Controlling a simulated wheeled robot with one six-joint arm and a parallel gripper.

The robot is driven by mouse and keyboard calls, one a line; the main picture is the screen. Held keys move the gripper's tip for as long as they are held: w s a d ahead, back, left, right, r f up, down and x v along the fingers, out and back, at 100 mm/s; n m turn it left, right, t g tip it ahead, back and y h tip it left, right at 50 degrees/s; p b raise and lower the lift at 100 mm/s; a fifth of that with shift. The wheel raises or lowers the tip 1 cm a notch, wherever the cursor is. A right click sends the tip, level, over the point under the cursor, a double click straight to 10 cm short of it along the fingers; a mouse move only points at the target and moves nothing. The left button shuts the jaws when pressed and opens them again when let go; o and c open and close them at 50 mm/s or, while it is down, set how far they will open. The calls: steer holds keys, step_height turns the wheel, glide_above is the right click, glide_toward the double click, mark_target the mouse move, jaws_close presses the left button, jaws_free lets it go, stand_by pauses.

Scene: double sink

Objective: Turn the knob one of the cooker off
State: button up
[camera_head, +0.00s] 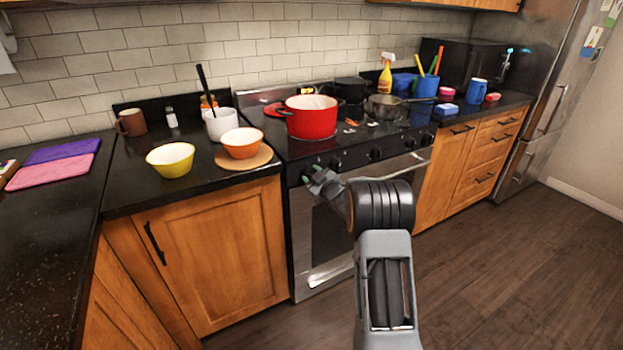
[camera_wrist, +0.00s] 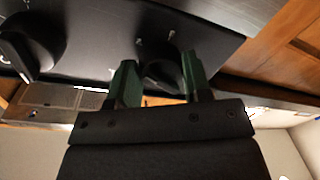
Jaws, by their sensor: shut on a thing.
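The cooker (camera_head: 330,215) stands in the middle of the head view, with a row of black knobs along its front panel. My gripper (camera_head: 318,179) is at the left end of this panel and covers the leftmost knob there. In the wrist view, the green fingers of my gripper (camera_wrist: 159,62) are on both sides of a black knob (camera_wrist: 160,72) and shut on it. This knob is the one closest to the wooden cabinet. Its exact turn angle is hard to tell. Another black knob (camera_wrist: 28,45) shows at the left of the wrist view, apart from the fingers.
A red pot (camera_head: 311,118) and a grey pan (camera_head: 384,107) stand on the hob. Bowls in yellow (camera_head: 170,161) and orange (camera_head: 242,144) are on the left counter. The wooden cabinet (camera_head: 215,255) adjoins the cooker's left side. The floor in front is clear.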

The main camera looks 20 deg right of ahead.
steer(key=n+b, duration=0.2)
steer(key=b, duration=0.1)
steer(key=shift+f, duration=0.25)
steer(key=n+b, duration=0.4)
steer(key=b, duration=0.1)
steer(key=shift+r+n, duration=0.1)
steer(key=shift+n, duration=0.2)
steer(key=n+b, duration=0.3)
steer(key=shift+r+h, duration=0.1)
steer(key=shift+h, duration=0.2)
steer(key=n+b, duration=0.3)
steer(key=shift+r+n+g, duration=0.1)
steer(key=shift+n+g, duration=0.2)
steer(key=shift+n, duration=0.1)
steer(key=n+h+b, duration=0.1)
steer(key=n+b, duration=0.4)
steer(key=shift+r, duration=0.15)
steer(key=shift+a+r+n+h+b, duration=0.1)
steer(key=shift+r+n+h+b, duration=0.05)
steer(key=shift+n+b, duration=0.6)
steer(key=shift+r+n+h+b, duration=0.15)
steer(key=shift+n+b, duration=0.35)
steer(key=shift+n, duration=0.45)
steer(key=shift+r+n, duration=0.1)
steer(key=shift+n, duration=0.2)
steer(key=o, duration=0.9)
steer(key=shift+f, duration=0.25)
